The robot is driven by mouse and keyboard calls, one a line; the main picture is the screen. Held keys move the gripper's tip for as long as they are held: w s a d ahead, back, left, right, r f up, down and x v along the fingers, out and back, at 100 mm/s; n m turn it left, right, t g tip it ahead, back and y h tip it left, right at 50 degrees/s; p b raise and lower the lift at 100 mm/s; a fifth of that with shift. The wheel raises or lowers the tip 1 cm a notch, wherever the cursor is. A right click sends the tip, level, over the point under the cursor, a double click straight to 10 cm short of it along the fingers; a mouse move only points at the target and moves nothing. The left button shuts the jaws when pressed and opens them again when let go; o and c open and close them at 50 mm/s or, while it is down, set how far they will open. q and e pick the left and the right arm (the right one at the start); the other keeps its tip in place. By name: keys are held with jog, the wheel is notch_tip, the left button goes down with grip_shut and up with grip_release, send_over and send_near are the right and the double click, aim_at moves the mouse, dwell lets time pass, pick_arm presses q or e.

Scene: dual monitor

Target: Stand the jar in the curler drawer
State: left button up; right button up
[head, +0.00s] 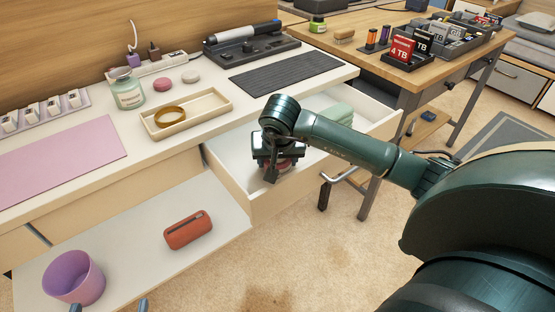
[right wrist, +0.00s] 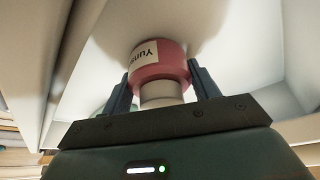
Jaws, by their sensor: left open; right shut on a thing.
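The jar (right wrist: 160,66), pink with a white label and a pale top, is between the fingers of my right gripper (right wrist: 162,88). My right gripper (head: 277,172) is shut on its top end inside the open drawer (head: 226,176) under the white counter. The jar's far end points at the white drawer floor; I cannot tell whether it touches. In the head view the gripper hides most of the jar. My left gripper (head: 109,307) is open and empty at the bottom edge, with only its fingertips showing.
Folded green cloths (head: 337,115) lie in the drawer's far part. A dark tray with a curler (head: 248,46), a glass jar (head: 127,90) and a cream tray (head: 198,120) stand on the counter. A red case (head: 188,229) and purple bin (head: 75,279) stand on the lower shelf.

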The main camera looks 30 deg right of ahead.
jog(key=o, duration=0.6)
jog(key=shift+f, duration=0.15)
jog(key=o, duration=0.4)
jog(key=shift+o, duration=0.2)
jog(key=shift+r, duration=0.35)
pick_arm(q)
jog(key=g+p, duration=0.1)
jog(key=s+g+p, duration=0.1)
jog(key=shift+a+r+n+y+p, duration=0.1)
jog(key=shift+a+n+y+p, duration=0.2)
jog(key=shift+y+p, duration=0.1)
pick_arm(e)
jog(key=v, duration=1.1)
jog(key=shift+s+r, duration=0.25)
jog(key=shift+r, duration=0.05)
